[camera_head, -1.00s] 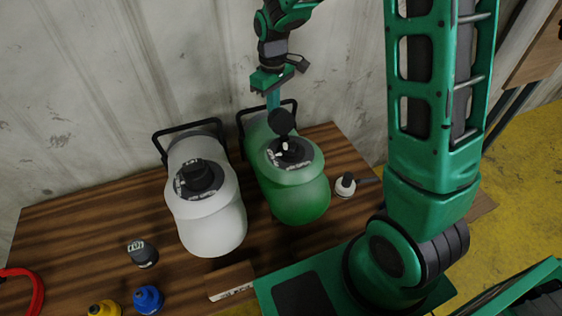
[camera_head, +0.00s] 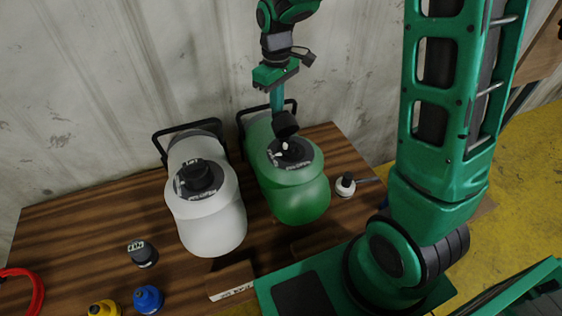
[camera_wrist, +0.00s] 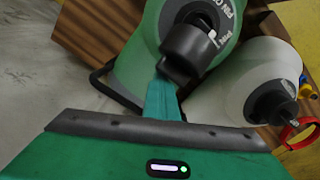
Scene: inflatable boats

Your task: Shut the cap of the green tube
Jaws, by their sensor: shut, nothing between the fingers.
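The green tube (camera_head: 300,202) lies on the wooden table beside the white tube. Its black cap (camera_head: 285,124) stands raised and tilted over the valve (camera_head: 289,151), whose small white part shows in the opening. The cap (camera_wrist: 194,48) also shows in the wrist view, partly over the valve ring on the green tube (camera_wrist: 150,43). My gripper (camera_head: 277,113) is shut and empty, with its fingertips at the back of the cap, on the wall side. In the wrist view the fingers (camera_wrist: 163,92) reach to the cap's edge and seem to touch it.
The white tube (camera_head: 211,225) with a closed black cap (camera_head: 196,177) is close on the left. The wall is right behind the table.

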